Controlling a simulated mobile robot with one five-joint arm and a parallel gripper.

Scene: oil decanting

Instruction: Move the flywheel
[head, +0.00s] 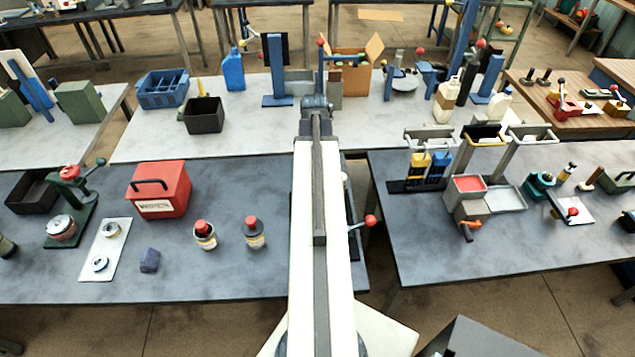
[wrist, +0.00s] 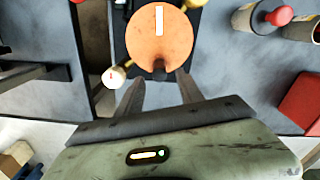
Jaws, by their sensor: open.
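An orange disc with a white bar across its face, which looks like the flywheel, shows at the top middle of the wrist view (wrist: 160,48). It sits over a dark base plate (wrist: 119,40), and a short dark stub (wrist: 159,73) shows at its lower rim. My gripper (wrist: 160,77) is open, its two fingers pointing at the disc's lower rim. In the picture the stub lies between the fingertips; I cannot tell whether anything touches. In the head view my arm hides the disc, and a red-knobbed lever (head: 370,220) sticks out to the right of the arm.
A cream knob (wrist: 115,76) is close left of the fingers. Two red-capped bottles (head: 205,236) (head: 254,232) and a red box (head: 160,190) stand left of my arm. A gap separates this table from the right table (head: 430,245).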

